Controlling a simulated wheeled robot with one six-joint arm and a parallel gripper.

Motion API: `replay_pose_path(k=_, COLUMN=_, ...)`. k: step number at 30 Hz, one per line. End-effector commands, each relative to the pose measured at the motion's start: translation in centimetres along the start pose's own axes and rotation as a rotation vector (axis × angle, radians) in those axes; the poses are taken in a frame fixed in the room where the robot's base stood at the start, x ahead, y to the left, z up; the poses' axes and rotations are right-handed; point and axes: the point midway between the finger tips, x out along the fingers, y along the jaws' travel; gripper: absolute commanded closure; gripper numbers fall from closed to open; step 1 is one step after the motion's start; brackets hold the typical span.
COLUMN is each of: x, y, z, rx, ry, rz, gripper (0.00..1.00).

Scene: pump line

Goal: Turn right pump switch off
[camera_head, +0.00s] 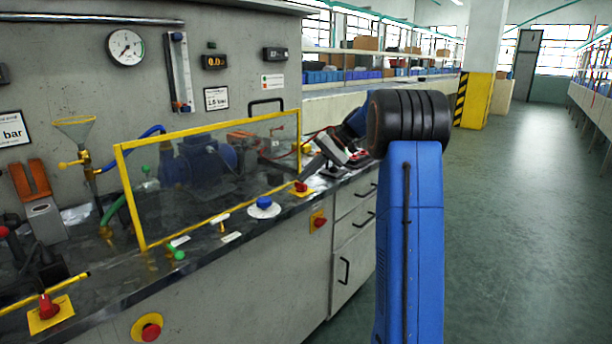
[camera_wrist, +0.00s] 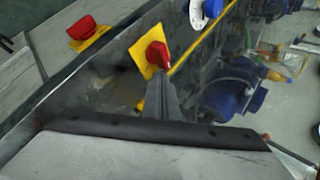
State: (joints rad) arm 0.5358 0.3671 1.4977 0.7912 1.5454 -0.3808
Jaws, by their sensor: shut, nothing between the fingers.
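The right pump switch is a red knob (camera_head: 301,186) on a yellow plate, at the right end of the bench's front edge. It also shows in the wrist view as a red knob (camera_wrist: 159,54) on a yellow plate (camera_wrist: 145,50). My gripper (camera_head: 308,175) comes down from the upper right, with its tip close by the knob. In the wrist view my gripper (camera_wrist: 164,82) is shut, its narrow fingers together and empty, pointing at the knob. The tip overlaps the knob's lower edge there; I cannot tell whether they touch.
A yellow-framed clear guard (camera_head: 215,175) stands behind the switch, with a blue pump (camera_head: 195,160) behind it. A blue knob (camera_head: 264,203) is left of the switch. A red button (camera_head: 319,222) on yellow sits on the front panel below. Another red switch (camera_head: 48,307) is far left.

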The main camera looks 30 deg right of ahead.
Motion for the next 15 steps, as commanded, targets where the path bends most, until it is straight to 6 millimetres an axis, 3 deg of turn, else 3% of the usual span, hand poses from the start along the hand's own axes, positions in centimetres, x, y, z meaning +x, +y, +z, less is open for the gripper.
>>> replay_pose_path(k=15, x=1.0, y=-0.7, z=1.6, rx=0.001, ry=-0.012, rz=-0.002, gripper=1.0)
